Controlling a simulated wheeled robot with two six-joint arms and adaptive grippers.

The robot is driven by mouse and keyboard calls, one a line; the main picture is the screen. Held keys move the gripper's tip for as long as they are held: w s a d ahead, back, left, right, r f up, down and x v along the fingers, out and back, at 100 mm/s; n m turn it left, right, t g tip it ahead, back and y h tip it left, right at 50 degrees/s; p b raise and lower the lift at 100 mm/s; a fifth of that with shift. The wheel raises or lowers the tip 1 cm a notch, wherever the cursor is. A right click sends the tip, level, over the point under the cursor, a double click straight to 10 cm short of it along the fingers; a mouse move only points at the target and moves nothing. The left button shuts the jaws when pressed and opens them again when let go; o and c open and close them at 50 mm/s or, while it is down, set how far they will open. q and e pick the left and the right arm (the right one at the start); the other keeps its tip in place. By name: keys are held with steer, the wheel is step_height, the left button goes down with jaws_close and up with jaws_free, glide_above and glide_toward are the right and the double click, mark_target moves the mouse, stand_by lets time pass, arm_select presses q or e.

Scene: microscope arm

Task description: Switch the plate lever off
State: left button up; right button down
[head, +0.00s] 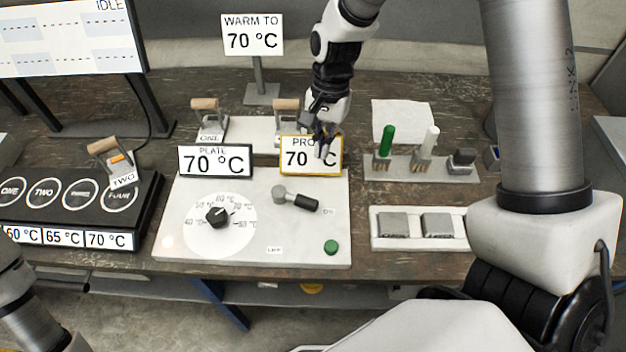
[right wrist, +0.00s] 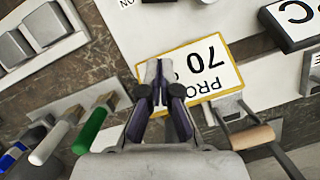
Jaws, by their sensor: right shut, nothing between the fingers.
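The plate lever (head: 296,199) is a grey pivot with a dark handle on the white plate panel (head: 170,250). Its handle points right and slightly down, toward a small label that seems to read "ON". My right gripper (head: 324,150) is shut and empty, over the yellow-framed "PRO... 70 °C" sign (head: 297,168), behind the lever and apart from it. In the right wrist view the shut fingers (right wrist: 158,88) overlap that sign (right wrist: 205,70). The lever is not clearly visible there. My left arm shows at the lower left, but its gripper is out of frame.
The panel carries a dial (head: 217,216), a green button (head: 331,247) and a "PLATE 70 °C" display (head: 215,160). Wooden-handled levers (head: 206,104) stand behind. Right are green (head: 387,140) and white tubes and two grey pads (head: 393,225). The panel's front area is clear.

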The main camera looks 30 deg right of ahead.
mark_target(297, 200)
steer(key=x, duration=0.5)
steer(key=shift+a+f+p, duration=0.15)
steer(key=shift+f+p, duration=0.2)
steer(key=shift+p, duration=0.05)
steer(key=s+a, duration=0.2)
steer(key=shift+s+a+f, duration=0.1)
steer(key=shift+a+f, duration=0.2)
steer(key=shift+a, duration=0.05)
steer(key=shift+s+a, duration=0.2)
steer(key=shift+w+d, duration=0.1)
steer(key=shift+m, duration=0.3)
